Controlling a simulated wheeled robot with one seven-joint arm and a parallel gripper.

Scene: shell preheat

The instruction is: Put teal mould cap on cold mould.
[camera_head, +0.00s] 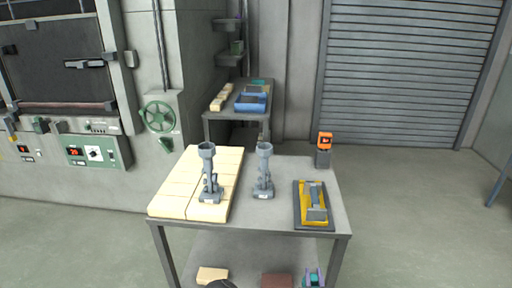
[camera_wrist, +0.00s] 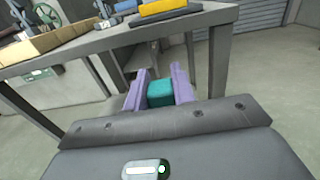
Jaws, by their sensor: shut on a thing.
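My gripper (camera_head: 313,277) is low at the front right of the table, below the tabletop. In the wrist view its two purple fingers (camera_wrist: 159,88) are shut on the teal mould cap (camera_wrist: 160,96), which sits between them. Two grey moulds with cup-like tops stand upright on the table. The left mould (camera_head: 208,170) stands on pale bricks, and the right mould (camera_head: 264,172) stands on the bare grey tabletop. I cannot tell from their look which one is cold. The cap is away from both moulds.
The table (camera_head: 285,215) also bears pale bricks (camera_head: 177,190), a yellow-and-grey tool (camera_head: 314,202) on a dark mat, and an orange-topped device (camera_head: 324,143). A pale block (camera_head: 212,275) and a red-brown block (camera_head: 277,281) lie on its lower shelf. Floor right of the table is clear.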

